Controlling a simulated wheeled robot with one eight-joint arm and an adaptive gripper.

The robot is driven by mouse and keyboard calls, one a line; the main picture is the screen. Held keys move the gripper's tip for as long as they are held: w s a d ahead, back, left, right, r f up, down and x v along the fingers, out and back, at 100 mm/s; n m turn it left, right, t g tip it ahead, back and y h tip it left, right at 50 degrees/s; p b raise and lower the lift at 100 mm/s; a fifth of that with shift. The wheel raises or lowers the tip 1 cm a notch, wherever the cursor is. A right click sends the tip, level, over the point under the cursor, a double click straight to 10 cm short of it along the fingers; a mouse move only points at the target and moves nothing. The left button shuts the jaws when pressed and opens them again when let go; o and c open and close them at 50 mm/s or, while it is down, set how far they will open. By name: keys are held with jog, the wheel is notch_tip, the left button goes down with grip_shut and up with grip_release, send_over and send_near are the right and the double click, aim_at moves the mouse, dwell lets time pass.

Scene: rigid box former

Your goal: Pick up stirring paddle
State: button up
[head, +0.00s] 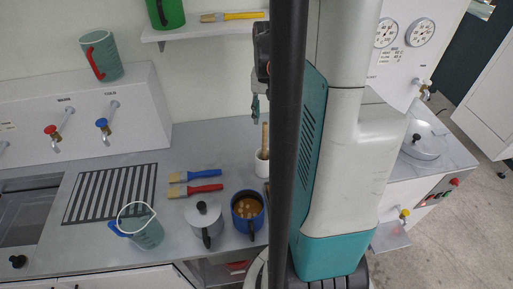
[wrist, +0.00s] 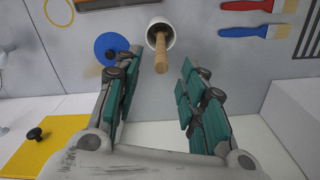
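The stirring paddle appears to be the wooden-handled tool (wrist: 161,54) standing in a white cup (wrist: 168,26) in the wrist view; its lower end is hidden inside the cup. In the head view the wooden handle (head: 265,136) rises from the white cup (head: 262,163), partly hidden behind the dark column. My gripper (wrist: 152,98) is open and empty, with its teal fingers wide apart. The handle's end lies between and just beyond the fingertips in the wrist view, not touching them. In the head view my gripper (head: 255,108) hangs above the handle.
A blue brush (head: 195,175) and a red brush (head: 195,189) lie left of the cup. A lidded pot (head: 205,220), a blue pot (head: 247,212) and a clear jug (head: 140,225) stand nearer the counter's front. A blue disc (wrist: 111,48) lies beside the cup.

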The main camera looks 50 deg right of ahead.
aim_at(265, 137)
notch_tip(265, 137, down, 11)
jog(key=shift+w+b, duration=0.15)
jog(key=shift+b, duration=0.8)
grip_shut()
